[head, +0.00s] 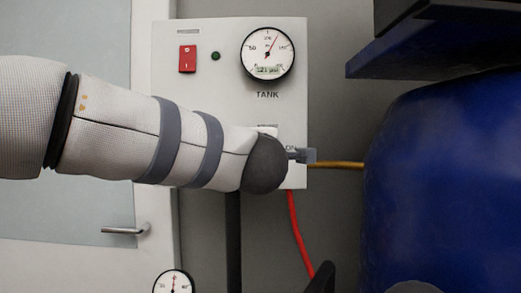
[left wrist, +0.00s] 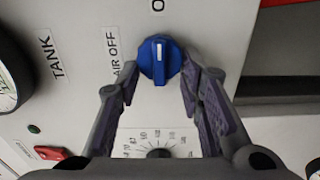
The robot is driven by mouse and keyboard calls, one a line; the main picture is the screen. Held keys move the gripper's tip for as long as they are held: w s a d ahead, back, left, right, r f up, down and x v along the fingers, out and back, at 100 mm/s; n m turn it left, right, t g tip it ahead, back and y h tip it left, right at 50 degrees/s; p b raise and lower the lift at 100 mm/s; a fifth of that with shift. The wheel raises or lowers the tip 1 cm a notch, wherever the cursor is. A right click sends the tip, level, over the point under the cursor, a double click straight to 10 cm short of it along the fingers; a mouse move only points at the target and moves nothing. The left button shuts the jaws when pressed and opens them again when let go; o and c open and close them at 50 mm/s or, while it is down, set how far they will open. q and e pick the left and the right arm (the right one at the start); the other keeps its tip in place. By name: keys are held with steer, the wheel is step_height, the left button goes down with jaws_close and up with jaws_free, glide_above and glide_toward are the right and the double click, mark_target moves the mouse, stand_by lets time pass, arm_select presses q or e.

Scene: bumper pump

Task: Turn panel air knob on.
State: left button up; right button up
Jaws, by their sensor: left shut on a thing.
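The blue panel air knob (left wrist: 160,60) sits on the pale panel in the left wrist view. Its white mark points toward the top of that picture, toward a cut-off label beginning with "O". The "AIR OFF" label (left wrist: 114,55) lies to the knob's left. My left gripper (left wrist: 163,72) has one finger on each side of the knob and is shut on it. In the head view my left arm covers the knob, and only a small grey part of the gripper (head: 301,155) shows past the wrist. My right gripper is in neither view.
The panel (head: 215,90) carries a red switch (head: 187,58), a green light (head: 215,56) and a TANK gauge (head: 267,54). A blue tank (head: 440,180) stands close on the right.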

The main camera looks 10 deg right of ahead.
arm_select(q)
steer(key=o, duration=1.1)
steer(key=shift+r, duration=0.15)
steer(key=s+a, duration=0.2)
steer(key=s, duration=0.9)
steer(key=shift+s+a, duration=0.2)
steer(key=shift+s, duration=0.2)
